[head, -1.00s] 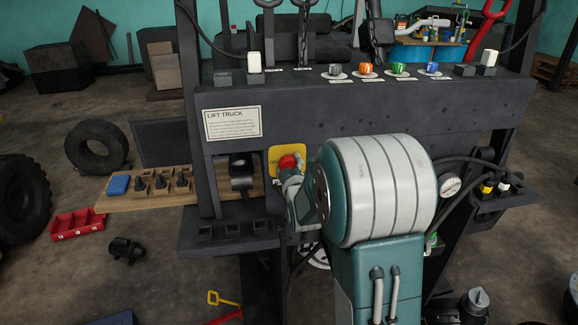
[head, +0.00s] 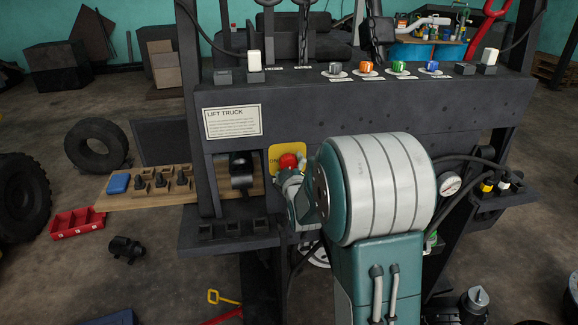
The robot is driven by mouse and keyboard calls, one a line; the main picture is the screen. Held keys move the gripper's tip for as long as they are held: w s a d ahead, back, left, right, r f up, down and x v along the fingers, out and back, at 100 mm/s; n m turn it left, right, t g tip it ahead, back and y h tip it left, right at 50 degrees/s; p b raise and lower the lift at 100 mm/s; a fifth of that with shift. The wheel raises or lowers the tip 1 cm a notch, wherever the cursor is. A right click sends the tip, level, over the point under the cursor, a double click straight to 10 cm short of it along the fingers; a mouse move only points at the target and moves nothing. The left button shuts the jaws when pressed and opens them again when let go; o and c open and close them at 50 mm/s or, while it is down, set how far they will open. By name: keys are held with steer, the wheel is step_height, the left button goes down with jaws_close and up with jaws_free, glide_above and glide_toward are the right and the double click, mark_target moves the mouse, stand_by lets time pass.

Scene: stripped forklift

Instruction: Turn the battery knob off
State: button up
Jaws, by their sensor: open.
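The battery knob is red (head: 288,161) and sits on a yellow plate (head: 273,156) on the front of the dark lift truck panel, below and right of the "LIFT TRUCK" sign. Lettering shows on the plate's left part. My gripper (head: 288,176) is at the knob's lower side, in front of the plate. My arm's large grey and teal joint stands just right of it and hides the panel behind. The fingers are small and partly hidden here, and I cannot tell whether they touch the knob. The gripper is open.
A black cylindrical part (head: 241,172) sits in a recess left of the plate. Several coloured knobs line the panel's top, among them an orange one (head: 366,67). A gauge (head: 450,184) and hoses are at the right. A wooden board (head: 125,198) juts out left.

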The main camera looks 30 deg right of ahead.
steer(key=shift+r, duration=0.1)
steer(key=v, duration=1.2)
steer(key=shift+a, duration=0.1)
steer(key=s+a+r+m+g+y, duration=0.1)
steer(key=s+a+m+g+y, duration=0.1)
steer(key=s+a+g, duration=0.4)
steer(key=s+a+r+m+g+y, duration=0.2)
steer(key=s+a, duration=0.5)
steer(key=s, duration=0.9)
steer(key=m+g+y, duration=0.1)
steer(key=m+g, duration=0.1)
steer(key=g, duration=0.1)
steer(key=shift+s+a+r+g, duration=0.25)
steer(key=shift+s+a+g, duration=0.05)
steer(key=shift+s+g, duration=0.1)
